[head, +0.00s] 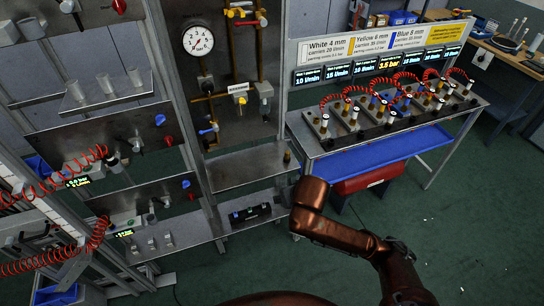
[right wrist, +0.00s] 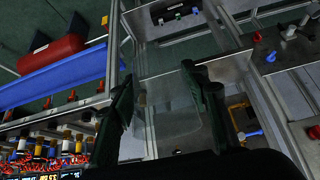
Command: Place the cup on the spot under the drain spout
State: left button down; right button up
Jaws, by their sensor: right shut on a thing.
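A clear, see-through cup (right wrist: 172,112) sits between the dark fingers of my right gripper (right wrist: 158,78) in the right wrist view. The fingers are shut on its sides. In the head view my copper right arm reaches in from the lower right. Its end is beside the right end of the bare metal shelf (head: 245,168), and the cup cannot be made out there. I cannot pick out the drain spout or the spot under it with certainty. My left gripper is not in view.
A pressure gauge (head: 198,40) and brass pipes are above the shelf. A black block (head: 250,213) stands on the lower shelf. A bench with fittings, a blue tray (head: 375,152) and a red tank (head: 368,180) is to the right. Red coiled hoses (head: 75,170) hang at left.

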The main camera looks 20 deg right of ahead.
aim_at(264, 151)
jog(key=z, duration=1)
jog(key=i, duration=0.8)
jog(key=u, duration=0.2)
